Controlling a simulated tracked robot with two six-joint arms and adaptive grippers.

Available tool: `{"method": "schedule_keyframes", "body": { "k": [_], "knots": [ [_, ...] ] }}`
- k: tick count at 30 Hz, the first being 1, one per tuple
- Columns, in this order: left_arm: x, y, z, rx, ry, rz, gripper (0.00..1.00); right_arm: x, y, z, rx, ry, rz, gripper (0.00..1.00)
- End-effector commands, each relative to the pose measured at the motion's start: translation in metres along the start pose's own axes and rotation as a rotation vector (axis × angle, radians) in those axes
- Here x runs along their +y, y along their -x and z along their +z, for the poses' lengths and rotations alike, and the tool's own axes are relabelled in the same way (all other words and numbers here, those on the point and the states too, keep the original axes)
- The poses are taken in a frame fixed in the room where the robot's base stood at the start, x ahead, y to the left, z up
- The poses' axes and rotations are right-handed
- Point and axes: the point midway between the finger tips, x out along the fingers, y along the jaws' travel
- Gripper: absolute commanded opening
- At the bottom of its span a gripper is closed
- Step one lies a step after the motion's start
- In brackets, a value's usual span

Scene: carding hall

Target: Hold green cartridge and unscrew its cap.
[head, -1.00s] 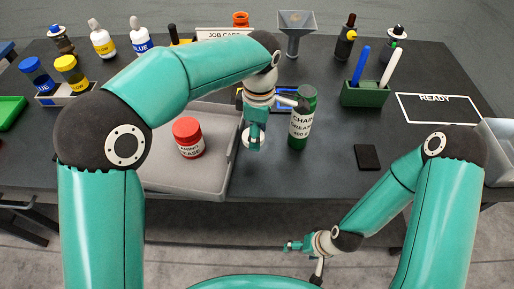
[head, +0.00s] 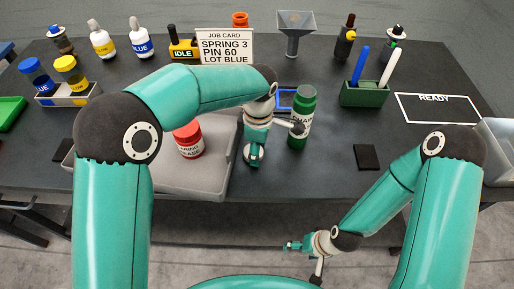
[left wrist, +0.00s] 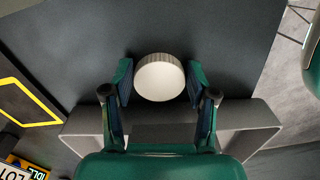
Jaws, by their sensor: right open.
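The green cartridge (head: 298,137) stands upright on the table, with its white label partly hidden behind a part of my left wrist. Its top looks dark green, with no white cap on it. My left gripper (head: 254,152) points down just left of the cartridge, between it and the grey tray. In the left wrist view, the fingers (left wrist: 160,82) are closed around a round white ribbed cap (left wrist: 160,77). In the head view the cap is low over the table; whether it touches cannot be told. My right gripper (head: 290,246) is open and empty in front of the table.
The grey tray (head: 180,180) holds a red jar (head: 188,148). A dark flat pad (head: 367,157) lies right of the cartridge, and a green pen holder (head: 365,95) stands behind it. A job card (head: 226,47) stands at the back. The table between pad and READY outline (head: 437,107) is clear.

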Motion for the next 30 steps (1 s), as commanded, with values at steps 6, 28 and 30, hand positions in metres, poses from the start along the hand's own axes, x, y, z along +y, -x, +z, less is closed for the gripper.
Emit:
{"method": "schedule_keyframes", "body": {
  "k": [6,28,30],
  "knots": [
    [0.0,0.0,0.0,0.0,-0.001,0.0,0.79,0.0,0.0,0.0,0.0,0.0,0.0,0.79],
    [0.001,0.076,0.001,-0.002,-0.001,0.006,0.79,0.0,0.001,0.0,0.0,0.0,0.0,0.79],
    [0.001,0.09,0.001,-0.001,-0.002,0.005,0.79,-0.001,0.002,0.0,0.0,0.0,0.0,0.79]
  ]
}}
